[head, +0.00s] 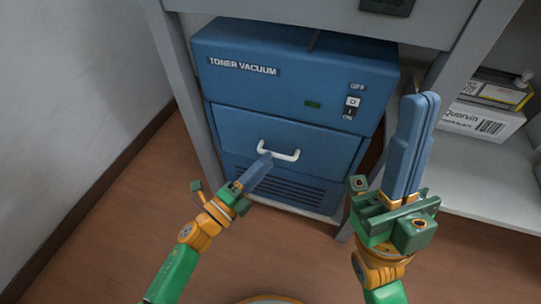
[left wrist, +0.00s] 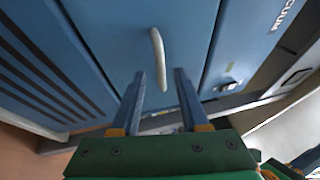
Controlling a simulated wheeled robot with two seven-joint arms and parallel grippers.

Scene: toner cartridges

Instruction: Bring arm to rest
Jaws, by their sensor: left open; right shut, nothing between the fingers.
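My left gripper (head: 268,156) is at the white handle (head: 279,152) of the blue drawer front on the toner vacuum (head: 262,60). In the left wrist view my left gripper (left wrist: 160,72) is open. Its two fingers lie on either side of the lower end of the handle (left wrist: 157,50); I cannot tell whether they touch it. The drawer front looks about flush with the case. My right gripper (head: 428,97) is shut and empty, with its fingers pointing up in front of the right side of the vacuum and the shelf.
The vacuum stands inside a grey frame, with a post (head: 186,85) at its left. A shelf (head: 480,172) at right holds a white Quorvin box (head: 482,121) and a dark, yellow-edged box (head: 495,91). A pale wall (head: 70,90) is at left. The wooden floor (head: 125,215) at lower left is clear.

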